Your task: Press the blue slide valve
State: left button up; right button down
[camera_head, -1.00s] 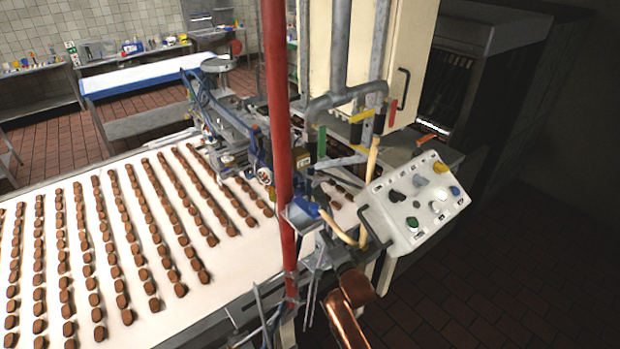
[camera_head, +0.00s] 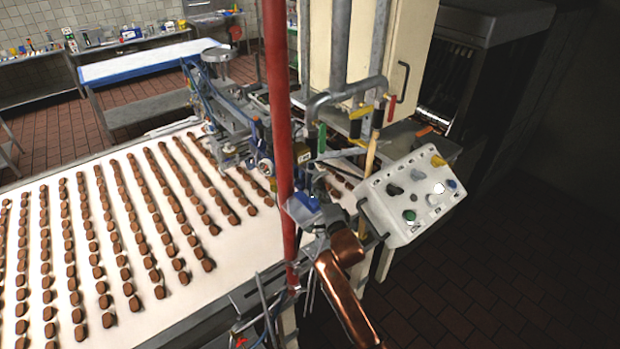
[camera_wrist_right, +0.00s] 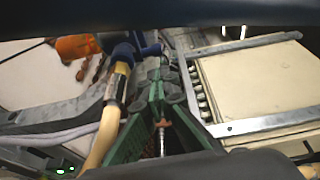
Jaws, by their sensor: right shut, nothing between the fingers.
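A blue part (camera_head: 306,201), which looks like the slide valve, sits on a metal bracket beside the red post in the head view. A small blue piece (camera_wrist_right: 151,50) also shows beyond the fingers in the wrist view; I cannot tell if it is the same part. My right gripper (camera_head: 322,188) is just right of the blue part, with the copper-coloured forearm behind it. In the wrist view its fingers (camera_wrist_right: 165,88) are closed together with nothing between them. Contact with the blue part cannot be made out. My left gripper is not in view.
The red post (camera_head: 279,130) stands close left of the gripper. A control box (camera_head: 405,222) with knobs is to the right. A yellow rod (camera_head: 370,157) rises between them. Rows of chocolate pieces lie on the white belt (camera_head: 75,175). The floor at right is clear.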

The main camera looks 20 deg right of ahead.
jog(key=w+p, duration=0.1)
jog(key=w, duration=0.5)
jog(key=shift+a+f, duration=0.1)
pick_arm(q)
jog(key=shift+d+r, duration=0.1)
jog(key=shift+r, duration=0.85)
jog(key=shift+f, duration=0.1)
pick_arm(e)
jog(key=shift+w, duration=0.1)
